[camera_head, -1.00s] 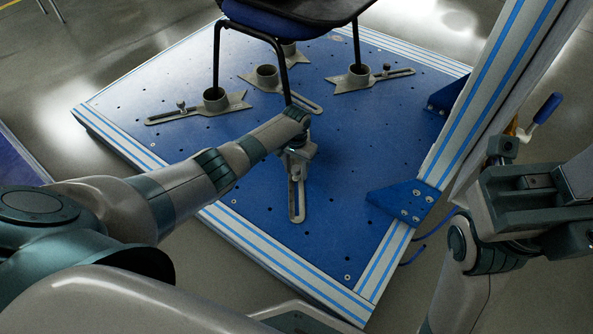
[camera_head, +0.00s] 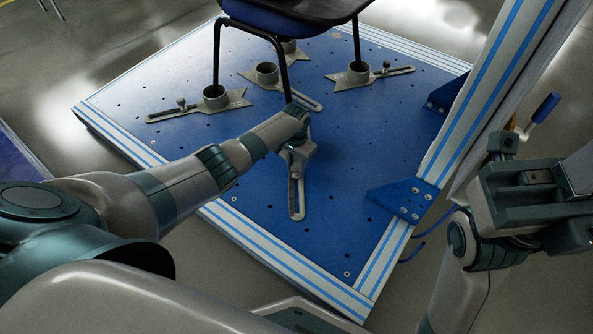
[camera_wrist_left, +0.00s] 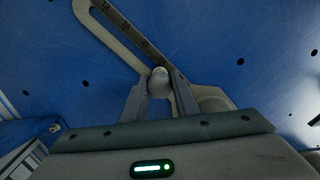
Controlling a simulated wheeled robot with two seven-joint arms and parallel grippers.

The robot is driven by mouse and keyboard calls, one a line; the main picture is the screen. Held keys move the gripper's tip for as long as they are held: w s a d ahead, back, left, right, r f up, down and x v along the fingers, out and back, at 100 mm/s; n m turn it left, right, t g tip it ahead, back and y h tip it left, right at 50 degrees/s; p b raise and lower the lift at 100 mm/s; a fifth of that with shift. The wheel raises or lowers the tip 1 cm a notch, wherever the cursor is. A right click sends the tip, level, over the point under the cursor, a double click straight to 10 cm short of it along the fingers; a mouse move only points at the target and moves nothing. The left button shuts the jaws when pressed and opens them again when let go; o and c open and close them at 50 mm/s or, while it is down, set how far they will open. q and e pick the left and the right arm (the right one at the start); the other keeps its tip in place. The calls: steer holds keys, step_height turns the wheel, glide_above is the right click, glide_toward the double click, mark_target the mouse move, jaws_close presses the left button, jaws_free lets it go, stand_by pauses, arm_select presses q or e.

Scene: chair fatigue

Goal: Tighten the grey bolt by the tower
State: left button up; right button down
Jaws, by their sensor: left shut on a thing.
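The grey bolt (camera_wrist_left: 160,77) shows its rounded head in the left wrist view, between the two fingertips of my left gripper (camera_wrist_left: 158,88). It sits on a grey slotted clamp (camera_wrist_left: 107,30), which also shows in the head view (camera_head: 297,203) on the blue plate on the tower's side. In the head view my left gripper (camera_head: 297,160) points down over this clamp and hides the bolt. It is shut on the bolt. The tower (camera_head: 487,95) is a white post with blue stripes. My right gripper (camera_head: 503,146) is beside it; its fingertips are unclear.
The blue plate (camera_head: 345,225) has many holes and striped edges. Several other clamps with cups, one at the left (camera_head: 214,98), surround the legs of a chair (camera_head: 285,22). A blue bracket (camera_head: 403,200) stands at the tower's foot.

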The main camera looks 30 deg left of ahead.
arm_select(q)
steer(key=shift+m, duration=1)
steer(key=shift+m, duration=0.3)
steer(key=shift+m, duration=1.7)
steer(key=shift+m, duration=0.7)
steer(key=shift+m+b, duration=0.3)
steer(key=shift+m, duration=1)
